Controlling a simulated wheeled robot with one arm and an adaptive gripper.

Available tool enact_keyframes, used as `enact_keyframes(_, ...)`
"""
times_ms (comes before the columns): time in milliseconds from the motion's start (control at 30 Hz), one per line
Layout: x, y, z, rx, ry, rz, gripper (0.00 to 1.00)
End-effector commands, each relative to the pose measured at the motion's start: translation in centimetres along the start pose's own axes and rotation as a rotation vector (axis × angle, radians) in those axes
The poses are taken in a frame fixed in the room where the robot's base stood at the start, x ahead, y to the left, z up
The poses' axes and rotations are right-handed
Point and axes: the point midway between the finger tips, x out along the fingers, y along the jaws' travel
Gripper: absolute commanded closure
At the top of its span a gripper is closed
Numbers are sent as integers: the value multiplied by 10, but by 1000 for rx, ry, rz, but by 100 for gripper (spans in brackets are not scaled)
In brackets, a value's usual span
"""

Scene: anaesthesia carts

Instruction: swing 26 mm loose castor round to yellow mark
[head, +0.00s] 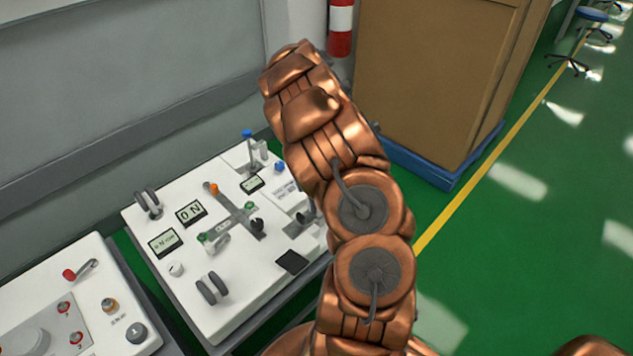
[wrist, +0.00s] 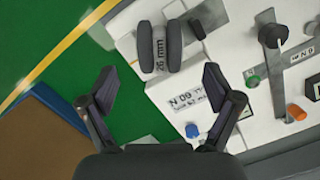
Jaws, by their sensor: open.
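The castor marked 26 mm (wrist: 160,50) has two dark grey wheels with a pale label between them, in the upper middle of the wrist view. It stands on the white cart top. My gripper (wrist: 158,90) is open and empty, its two dark fingers spread on the near side of the castor, apart from it. In the head view my copper arm covers the gripper and most of the area where this castor stands. I cannot make out a yellow mark on the cart in either view.
The white cart top (head: 185,262) also bears other twin-wheel castors (head: 212,288), a grey cross-shaped lever piece and an orange knob (wrist: 297,112). A blue knob (wrist: 191,130) is close to the right finger. A brown box (head: 430,80) stands on a blue pallet behind.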

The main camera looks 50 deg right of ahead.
Motion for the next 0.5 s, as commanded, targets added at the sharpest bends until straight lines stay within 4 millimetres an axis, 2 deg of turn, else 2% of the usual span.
enact_keyframes(500,62,0,1,1,-2,0,10)
